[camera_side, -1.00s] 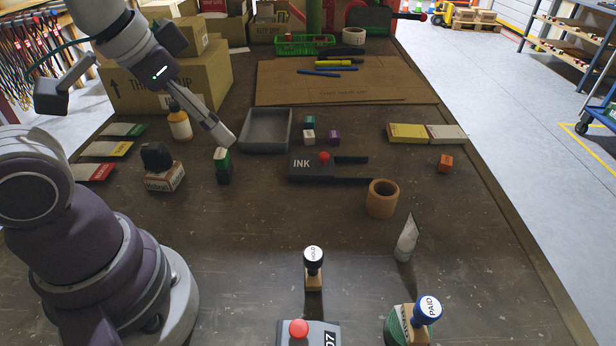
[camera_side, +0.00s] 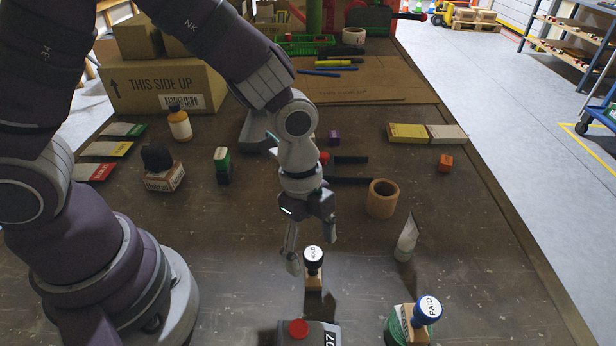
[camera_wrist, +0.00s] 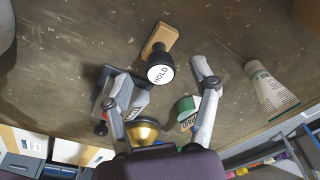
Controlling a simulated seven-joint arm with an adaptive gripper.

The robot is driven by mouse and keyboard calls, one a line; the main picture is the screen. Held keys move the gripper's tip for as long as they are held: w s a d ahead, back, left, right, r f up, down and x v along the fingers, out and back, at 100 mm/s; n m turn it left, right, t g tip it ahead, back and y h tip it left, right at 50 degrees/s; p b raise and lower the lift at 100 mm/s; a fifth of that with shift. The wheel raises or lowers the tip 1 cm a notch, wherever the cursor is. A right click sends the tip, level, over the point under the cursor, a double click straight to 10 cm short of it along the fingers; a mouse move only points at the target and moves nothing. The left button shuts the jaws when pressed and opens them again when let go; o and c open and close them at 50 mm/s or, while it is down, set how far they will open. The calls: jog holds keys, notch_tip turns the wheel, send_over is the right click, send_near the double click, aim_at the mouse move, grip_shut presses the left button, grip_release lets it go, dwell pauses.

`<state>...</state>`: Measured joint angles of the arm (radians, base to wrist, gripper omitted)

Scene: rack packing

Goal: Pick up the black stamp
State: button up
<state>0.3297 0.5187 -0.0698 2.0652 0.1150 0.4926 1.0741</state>
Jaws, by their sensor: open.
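The black stamp (camera_side: 314,258), with a round black handle and a white top reading HOLD, stands upright on a wooden block on the bench. In the wrist view, its labelled top (camera_wrist: 160,74) faces the camera, near the space between the fingers, and its wooden block (camera_wrist: 161,39) shows beyond. My gripper (camera_side: 312,251) is open and empty, pointing down. In the side view its fingers are behind and to either side of the handle top; I see no clear contact. In the wrist view the fingers of my gripper (camera_wrist: 156,84) are well apart.
A grey device marked 07 (camera_side: 322,334) with a red knob stands in front of the black stamp. A blue-handled PAID stamp (camera_side: 428,309) is front right. A white tube (camera_side: 407,238) and a wooden cup (camera_side: 382,199) stand to the right. Bare bench lies left of the stamp.

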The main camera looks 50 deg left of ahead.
notch_tip(320, 180, down, 2)
jog(key=shift+d, duration=0.15)
grip_shut()
dwell(0.3)
